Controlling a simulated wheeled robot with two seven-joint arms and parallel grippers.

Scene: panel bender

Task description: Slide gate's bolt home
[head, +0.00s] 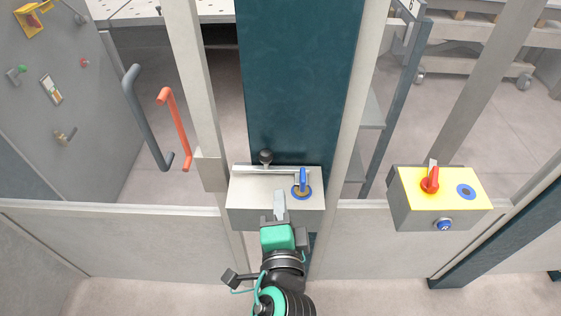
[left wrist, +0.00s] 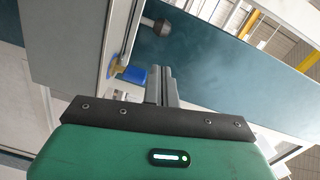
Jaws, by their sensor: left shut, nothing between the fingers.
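The gate's lock box (head: 250,195) is a light grey box in front of the dark teal post, in the middle of the head view. A pale bolt bar (head: 247,168) runs along its back edge, with a dark round knob (head: 266,157) standing up left of centre. The knob also shows in the left wrist view (left wrist: 161,27). A blue key (head: 303,181) stands in the box's right side. My left gripper (head: 280,196) is shut and empty over the front of the box, apart from the knob. Its fingertips (left wrist: 162,69) point toward the knob. My right gripper is out of view.
A yellow-topped switch box (head: 441,195) with a red rotary handle stands to the right. Red (head: 175,128) and grey (head: 143,118) pull handles are at the left. Pale rails and uprights flank the lock box.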

